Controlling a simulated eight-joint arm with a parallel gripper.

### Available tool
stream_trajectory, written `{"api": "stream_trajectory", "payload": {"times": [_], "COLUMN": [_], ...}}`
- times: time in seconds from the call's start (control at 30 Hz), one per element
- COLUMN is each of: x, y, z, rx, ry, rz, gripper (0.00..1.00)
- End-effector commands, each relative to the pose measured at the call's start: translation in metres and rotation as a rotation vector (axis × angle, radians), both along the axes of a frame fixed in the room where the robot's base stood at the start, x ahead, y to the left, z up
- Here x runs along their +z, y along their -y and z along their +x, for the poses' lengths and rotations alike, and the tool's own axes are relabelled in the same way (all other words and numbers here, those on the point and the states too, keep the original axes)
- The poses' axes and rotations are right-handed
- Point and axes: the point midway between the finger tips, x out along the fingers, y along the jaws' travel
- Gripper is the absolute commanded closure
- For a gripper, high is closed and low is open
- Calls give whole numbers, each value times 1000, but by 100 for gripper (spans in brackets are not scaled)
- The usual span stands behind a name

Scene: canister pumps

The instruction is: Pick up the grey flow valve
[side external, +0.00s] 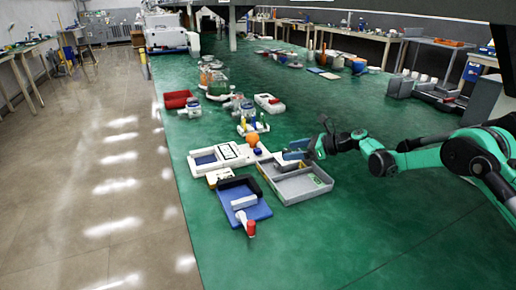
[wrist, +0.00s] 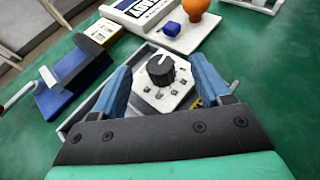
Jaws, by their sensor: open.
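The grey flow valve (wrist: 165,98) shows in the wrist view as a light grey, many-sided body with a black knob on top. The knob has a white pointer mark. My gripper (wrist: 164,82) is open, with one blue finger on each side of the valve. I cannot tell whether either finger touches it. In the side view, my gripper (side external: 296,152) is low over the far end of a grey tray (side external: 298,197). The valve cannot be made out there.
A blue base with a black bin (side external: 241,190) and a red-tipped handle (side external: 250,229) stands left of the tray. Behind are a white device with a display (side external: 232,152), an orange ball (side external: 252,140) and a blue cube (side external: 257,151).

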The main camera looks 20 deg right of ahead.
Motion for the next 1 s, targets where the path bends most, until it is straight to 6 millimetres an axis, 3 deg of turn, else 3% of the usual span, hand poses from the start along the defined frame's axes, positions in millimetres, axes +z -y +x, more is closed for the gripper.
{"api": "stream_trajectory", "payload": {"times": [0.2,0.5,0.57,0.77,1.0], "x": [-8,-9,-9,-9,-9], "y": [-13,-16,-15,-15,-15], "z": [14,15,15,15,15], "rx": [1,0,0,0,0], "ry": [1,2,2,1,2], "rz": [-2,-3,-3,-4,-3], "gripper": [30,30,44,100,100]}}
